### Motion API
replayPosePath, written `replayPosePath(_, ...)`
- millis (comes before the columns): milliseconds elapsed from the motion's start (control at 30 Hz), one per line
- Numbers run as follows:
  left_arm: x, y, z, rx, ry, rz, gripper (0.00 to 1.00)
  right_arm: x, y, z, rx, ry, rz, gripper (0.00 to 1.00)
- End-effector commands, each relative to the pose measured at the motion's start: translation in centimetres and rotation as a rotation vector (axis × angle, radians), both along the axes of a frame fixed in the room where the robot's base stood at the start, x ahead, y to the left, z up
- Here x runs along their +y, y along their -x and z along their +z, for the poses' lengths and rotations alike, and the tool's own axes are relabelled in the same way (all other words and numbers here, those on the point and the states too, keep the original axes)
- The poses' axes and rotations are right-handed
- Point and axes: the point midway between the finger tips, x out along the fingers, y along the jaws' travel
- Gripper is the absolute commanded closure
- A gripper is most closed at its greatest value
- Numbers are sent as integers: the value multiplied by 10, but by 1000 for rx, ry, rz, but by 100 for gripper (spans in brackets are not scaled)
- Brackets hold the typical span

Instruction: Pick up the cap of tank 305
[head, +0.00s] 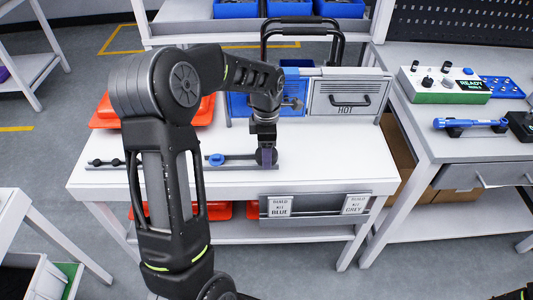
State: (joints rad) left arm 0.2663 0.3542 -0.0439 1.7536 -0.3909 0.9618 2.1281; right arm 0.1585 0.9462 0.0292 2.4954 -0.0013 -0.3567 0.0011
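I cannot make out a tank marked 305 or its cap in the head view. My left arm rises through the middle of the view and bends down over the white workbench (330,150). My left gripper (266,156) points down at the right end of a dark rack (240,167) on the bench. The fingers are small and seen edge-on, so I cannot tell whether they hold anything. A blue round part (215,159) sits on the rack just left of the gripper.
Behind the gripper stand a blue box (239,105) and a grey box marked HOT (345,97). Orange trays (107,112) lie at the back left. A side bench at right holds a READY control box (445,86) and a blue tool (470,123). The bench's front right is clear.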

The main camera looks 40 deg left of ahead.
Motion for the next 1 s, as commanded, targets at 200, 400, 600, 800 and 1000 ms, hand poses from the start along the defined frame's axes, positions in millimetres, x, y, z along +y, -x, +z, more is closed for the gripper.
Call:
replayPosePath(200, 0, 0, 1, -1, -1, 0, 83, 0, 0, 0, 0, 0, 0, 64)
replayPosePath(400, 0, -1, 20, -6, -2, 0, 83, 0, 0, -2, 0, 0, 0, 64)
replayPosePath(600, 0, -2, 58, -6, -1, -1, 83, 0, 0, -4, 0, 0, 0, 64)
replayPosePath(800, 0, -1, 91, -4, -2, 0, 83, 0, 0, -5, 0, 0, 0, 64)
replayPosePath(1000, 0, 0, 101, 0, 0, 0, 83, 0, 0, -5, 0, 0, 0, 64)
